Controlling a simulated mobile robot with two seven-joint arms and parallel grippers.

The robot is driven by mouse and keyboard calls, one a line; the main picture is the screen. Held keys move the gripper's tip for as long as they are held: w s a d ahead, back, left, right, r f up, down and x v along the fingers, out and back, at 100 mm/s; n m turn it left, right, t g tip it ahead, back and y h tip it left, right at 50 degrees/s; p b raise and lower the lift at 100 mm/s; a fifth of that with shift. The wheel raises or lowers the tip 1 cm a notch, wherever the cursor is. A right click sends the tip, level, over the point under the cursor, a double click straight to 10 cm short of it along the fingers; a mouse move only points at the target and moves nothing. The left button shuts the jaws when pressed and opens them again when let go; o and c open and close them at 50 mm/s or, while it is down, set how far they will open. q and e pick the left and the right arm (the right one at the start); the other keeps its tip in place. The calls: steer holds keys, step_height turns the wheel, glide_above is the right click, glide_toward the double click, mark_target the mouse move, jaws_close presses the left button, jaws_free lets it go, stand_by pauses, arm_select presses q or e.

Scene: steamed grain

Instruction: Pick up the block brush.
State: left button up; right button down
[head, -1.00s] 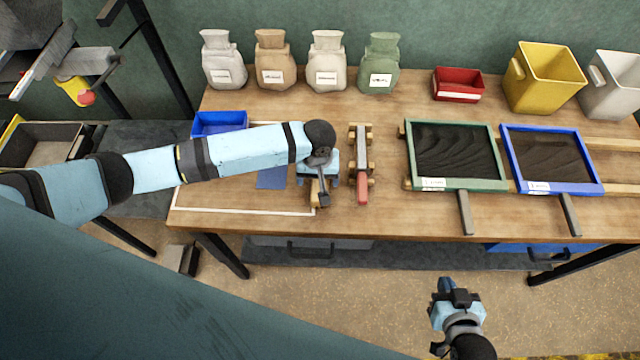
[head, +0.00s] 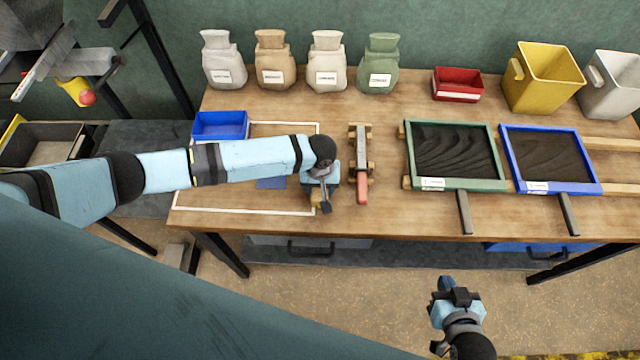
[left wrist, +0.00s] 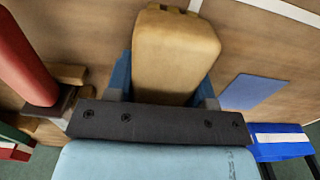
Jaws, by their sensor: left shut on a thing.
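The block brush (left wrist: 175,50) is a tan wooden block with rounded edges, filling the upper middle of the left wrist view. The blue fingers of my left gripper (left wrist: 165,85) lie on both sides of it and are shut on it. In the head view my left gripper (head: 323,190) is over the table's front part, and a small piece of the block brush (head: 316,198) shows beneath it. The arm hides most of the brush there, and its bristles are not visible. My right gripper (head: 446,292) hangs in front of the table, away from everything; its jaw opening is unclear.
A red-handled tool (head: 362,185) lies on a wooden rest just right of my left gripper. A blue sheet (head: 270,183) and blue tray (head: 220,125) are left. Green-framed (head: 498,150) and blue-framed (head: 598,180) trays stand right. Several sacks (head: 378,65) line the back.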

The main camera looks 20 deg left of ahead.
arm_select(q)
step_height(320, 180, up, 20)
steer(key=shift+b, duration=0.4)
steer(key=o, duration=0.3)
steer(key=shift+c, duration=0.9)
